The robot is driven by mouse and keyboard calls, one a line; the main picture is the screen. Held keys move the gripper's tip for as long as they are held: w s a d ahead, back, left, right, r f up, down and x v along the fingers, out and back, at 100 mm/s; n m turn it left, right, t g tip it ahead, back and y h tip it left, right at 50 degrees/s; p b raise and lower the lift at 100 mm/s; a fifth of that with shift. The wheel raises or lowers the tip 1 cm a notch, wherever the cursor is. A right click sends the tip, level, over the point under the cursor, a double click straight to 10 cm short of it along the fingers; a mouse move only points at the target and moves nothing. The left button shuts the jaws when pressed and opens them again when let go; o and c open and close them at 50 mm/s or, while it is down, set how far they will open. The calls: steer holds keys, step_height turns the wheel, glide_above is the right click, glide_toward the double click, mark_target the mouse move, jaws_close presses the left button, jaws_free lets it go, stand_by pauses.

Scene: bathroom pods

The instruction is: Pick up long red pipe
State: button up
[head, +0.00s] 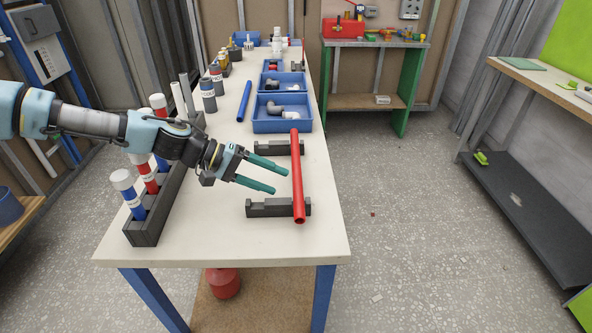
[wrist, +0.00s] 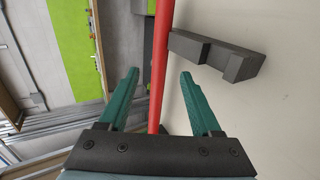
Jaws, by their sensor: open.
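The long red pipe (head: 297,180) lies across two dark notched holders near the right edge of the white table. My gripper (head: 281,180) is open and empty, just left of the pipe's middle in the head view, with its teal fingers pointing at it. In the wrist view the red pipe (wrist: 158,70) runs lengthwise between the two open fingers of my gripper (wrist: 160,82), and neither finger appears to touch it. The near holder (head: 270,208) and the far holder (head: 272,148) support the pipe. One holder (wrist: 215,55) also shows in the wrist view.
A dark rack (head: 148,232) with red and blue capped tubes stands at the table's left. A blue pipe (head: 244,101) and blue bins (head: 262,124) with fittings lie farther back. The white table (head: 215,235) is clear at the front; open floor lies to its right.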

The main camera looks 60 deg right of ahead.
mark_target(298, 204)
steer(key=b+x, duration=0.1)
steer(key=x, duration=0.3)
steer(key=shift+s+d+f, duration=0.15)
steer(key=shift+s+f, duration=0.05)
steer(key=shift+f, duration=0.05)
steer(key=shift+r, duration=0.1)
jaws_close()
